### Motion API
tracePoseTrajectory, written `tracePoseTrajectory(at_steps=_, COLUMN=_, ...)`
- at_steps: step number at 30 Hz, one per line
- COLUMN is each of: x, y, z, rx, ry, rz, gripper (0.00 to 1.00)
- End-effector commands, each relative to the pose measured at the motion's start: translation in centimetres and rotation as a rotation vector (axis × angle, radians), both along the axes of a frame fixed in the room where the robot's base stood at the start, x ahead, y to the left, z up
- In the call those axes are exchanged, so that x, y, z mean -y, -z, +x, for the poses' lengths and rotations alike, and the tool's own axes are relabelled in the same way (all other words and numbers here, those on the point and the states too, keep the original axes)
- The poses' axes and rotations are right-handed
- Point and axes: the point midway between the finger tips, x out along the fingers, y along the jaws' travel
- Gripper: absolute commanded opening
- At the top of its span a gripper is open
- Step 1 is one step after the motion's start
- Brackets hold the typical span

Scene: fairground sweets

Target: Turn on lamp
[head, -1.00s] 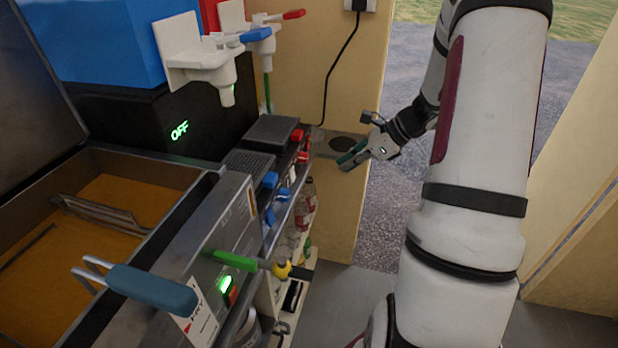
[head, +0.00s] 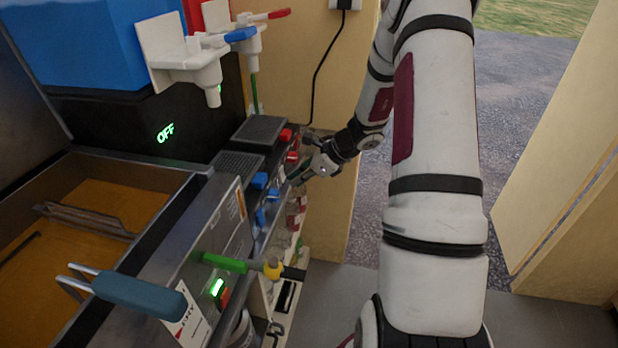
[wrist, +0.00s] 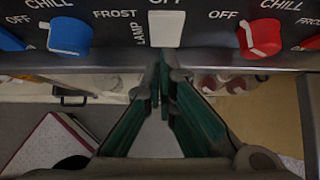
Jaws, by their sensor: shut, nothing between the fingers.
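The lamp switch is a white rectangular rocker (wrist: 166,29) marked LAMP, at the top middle of the wrist view. It sits on the dark panel between the blue and red knobs. My gripper (wrist: 163,72) is shut and empty, its green fingers meeting just below the switch in the picture. I cannot tell whether the fingertips touch the panel edge. In the head view my gripper (head: 300,176) is at the right front edge of the drink machine, near its knobs. The switch cannot be made out there.
A blue knob (wrist: 70,36) is left of the switch and a red knob (wrist: 260,38) right of it, both close to the fingers. In the head view, the fryer (head: 100,215) stands in front with its blue basket handle (head: 147,301) sticking out. Bottles stand on shelves below the panel.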

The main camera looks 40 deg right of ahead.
Motion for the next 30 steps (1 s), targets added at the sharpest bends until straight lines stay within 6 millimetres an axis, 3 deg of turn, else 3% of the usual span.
tracePoseTrajectory(at_steps=17, x=-0.71, y=0.57, z=0.93, rx=0.0, ry=-0.002, rz=-0.001, gripper=0.0)
tracePoseTrajectory(at_steps=30, x=-0.72, y=-0.18, z=0.84, rx=0.002, ry=-0.003, rz=0.0, gripper=0.0)
